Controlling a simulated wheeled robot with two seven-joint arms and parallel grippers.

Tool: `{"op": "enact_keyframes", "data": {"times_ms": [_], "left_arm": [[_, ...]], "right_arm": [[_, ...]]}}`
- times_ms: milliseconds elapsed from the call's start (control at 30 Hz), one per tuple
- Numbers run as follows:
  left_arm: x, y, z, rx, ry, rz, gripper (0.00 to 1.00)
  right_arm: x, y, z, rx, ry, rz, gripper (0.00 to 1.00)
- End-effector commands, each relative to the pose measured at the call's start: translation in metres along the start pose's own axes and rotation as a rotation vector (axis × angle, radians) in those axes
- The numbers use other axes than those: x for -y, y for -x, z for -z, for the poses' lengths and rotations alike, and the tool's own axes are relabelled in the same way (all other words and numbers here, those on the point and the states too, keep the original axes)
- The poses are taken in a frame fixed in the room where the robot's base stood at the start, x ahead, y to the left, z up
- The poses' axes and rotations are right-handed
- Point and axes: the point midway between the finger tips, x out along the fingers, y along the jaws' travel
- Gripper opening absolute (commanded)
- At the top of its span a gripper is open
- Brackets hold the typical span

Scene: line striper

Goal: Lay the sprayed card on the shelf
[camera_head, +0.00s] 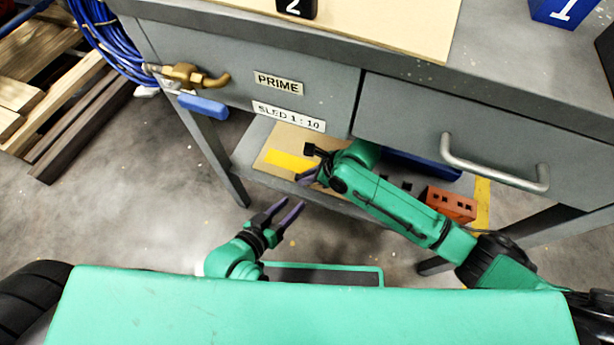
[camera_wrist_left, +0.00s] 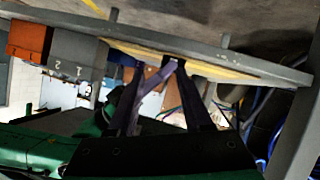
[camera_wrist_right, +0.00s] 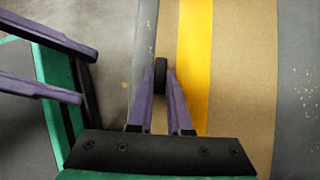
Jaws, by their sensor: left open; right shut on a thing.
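The tan card (camera_head: 280,148) with a yellow stripe lies over the grey shelf under the bench. It also shows in the right wrist view (camera_wrist_right: 243,100), its stripe running lengthwise near one edge. My right gripper (camera_head: 309,168) is at the card's near edge. In the right wrist view (camera_wrist_right: 161,85) its fingers are shut on a small black tab (camera_wrist_right: 161,70) beside the stripe. I cannot tell whether the card rests fully on the shelf (camera_head: 247,152). My left gripper (camera_head: 287,212) is open and empty, below and in front of the shelf.
An orange brick with holes (camera_head: 450,204) and a blue tray (camera_head: 428,165) are on the shelf to the right, near my right arm. The bench drawers, with a metal handle (camera_head: 495,165), overhang the shelf. A table leg (camera_head: 215,155) stands left of the card. A brass valve (camera_head: 188,76) juts out above.

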Motion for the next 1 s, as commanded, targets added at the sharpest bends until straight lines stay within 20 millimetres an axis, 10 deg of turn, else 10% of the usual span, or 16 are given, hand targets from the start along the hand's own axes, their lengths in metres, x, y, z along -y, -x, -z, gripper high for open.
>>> {"op": "enact_keyframes", "data": {"times_ms": [33, 67, 133, 467, 1000], "left_arm": [[0.000, 0.001, 0.001, 0.000, 0.000, 0.000, 0.50], [0.000, 0.000, 0.001, 0.000, 0.000, 0.000, 0.50], [0.000, 0.000, 0.001, 0.000, 0.000, 0.000, 0.50], [0.001, 0.000, 0.000, 0.000, -0.001, 0.001, 0.50], [0.029, 0.037, 0.034, 0.365, -0.070, 0.117, 0.50]], "right_arm": [[0.000, -0.001, 0.000, 0.001, -0.001, 0.000, 0.00], [0.000, -0.001, 0.000, 0.000, -0.001, 0.000, 0.28], [0.000, -0.001, 0.000, 0.000, -0.001, 0.000, 0.47], [0.000, 0.000, 0.000, 0.000, 0.001, 0.000, 0.47], [0.000, 0.070, -0.002, 0.000, -0.001, -0.001, 0.47]]}}
